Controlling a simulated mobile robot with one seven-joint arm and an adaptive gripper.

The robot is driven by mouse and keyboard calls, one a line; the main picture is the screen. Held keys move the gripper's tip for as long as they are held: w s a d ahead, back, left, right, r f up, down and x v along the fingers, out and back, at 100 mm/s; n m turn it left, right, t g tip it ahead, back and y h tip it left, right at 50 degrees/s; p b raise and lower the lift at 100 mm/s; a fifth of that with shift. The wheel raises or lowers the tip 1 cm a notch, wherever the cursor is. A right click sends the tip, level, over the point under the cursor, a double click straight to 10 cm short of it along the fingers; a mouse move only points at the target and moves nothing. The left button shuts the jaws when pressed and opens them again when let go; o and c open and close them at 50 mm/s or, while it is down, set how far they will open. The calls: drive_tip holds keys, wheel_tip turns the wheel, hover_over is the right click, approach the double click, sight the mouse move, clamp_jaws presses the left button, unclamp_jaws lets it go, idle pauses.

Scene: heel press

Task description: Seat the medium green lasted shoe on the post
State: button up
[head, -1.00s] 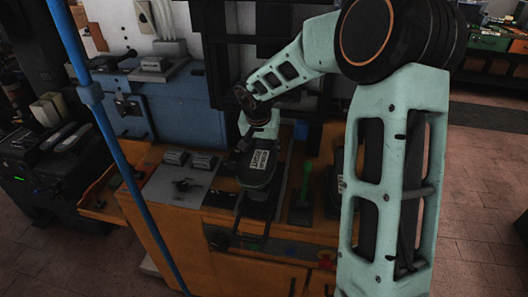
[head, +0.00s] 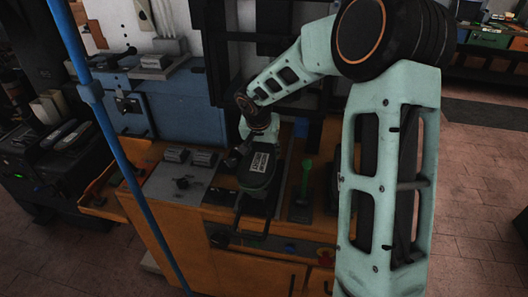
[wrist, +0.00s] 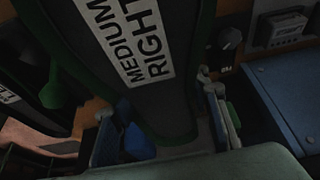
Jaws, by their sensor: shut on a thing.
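The medium shoe (head: 258,178) is dark with a green edge and a white label. In the wrist view the label (wrist: 125,40) on the shoe (wrist: 165,100) reads MEDIUM RIGHT. My gripper (wrist: 165,125) is shut on one end of the shoe, with a finger on each side. In the head view my gripper (head: 256,143) is at the shoe's far end, partly hidden by my wrist. The shoe is over the dark fixture with a handle loop (head: 250,234) on the orange bench. I cannot make out the post beneath it, nor whether they touch.
A green upright piece (head: 306,178) stands close to the right of the shoe. A grey panel with controls (head: 183,184) lies to the left. A blue machine (head: 165,95) stands behind left. A blue pole (head: 110,140) crosses the left foreground.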

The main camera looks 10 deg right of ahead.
drive_tip(key=shift+f+p, duration=0.35)
drive_tip(key=shift+f, duration=0.15)
idle(0.4)
drive_tip(key=o, duration=1.5)
drive_tip(key=shift+f, duration=0.1)
drive_tip(key=v, duration=1.2)
